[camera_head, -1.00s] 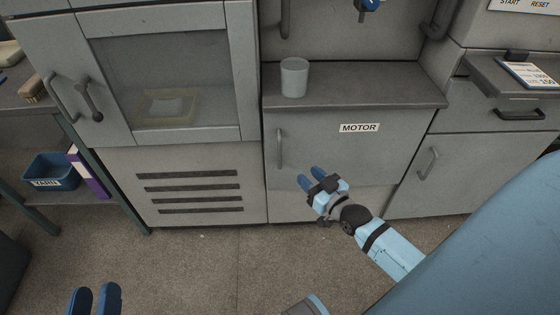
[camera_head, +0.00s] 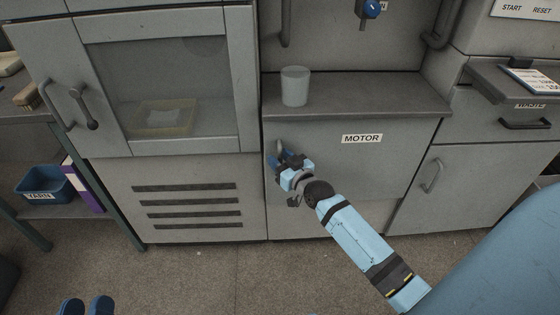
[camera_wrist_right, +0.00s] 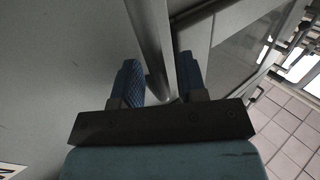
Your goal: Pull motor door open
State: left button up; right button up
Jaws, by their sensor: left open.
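The motor door (camera_head: 350,175) is a grey panel under the ledge, labelled MOTOR, and it looks closed. Its upright bar handle (camera_head: 279,146) is at its left edge, with the lower part hidden by my right gripper (camera_head: 285,161). In the right wrist view the handle (camera_wrist_right: 150,35) runs down between the two blue fingers of that gripper (camera_wrist_right: 160,88). The fingers stand apart, one on each side of the bar, and do not look closed on it. My left gripper (camera_head: 87,306) is open and empty at the bottom left, with only its fingertips showing.
A grey cup (camera_head: 295,86) stands on the ledge (camera_head: 380,97) above the door. A windowed cabinet (camera_head: 190,60) is to the left, with a YARN bin (camera_head: 45,184) beyond it. A drawer cabinet (camera_head: 440,195) adjoins on the right. The floor (camera_head: 215,280) in front is clear.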

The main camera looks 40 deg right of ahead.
grip_shut()
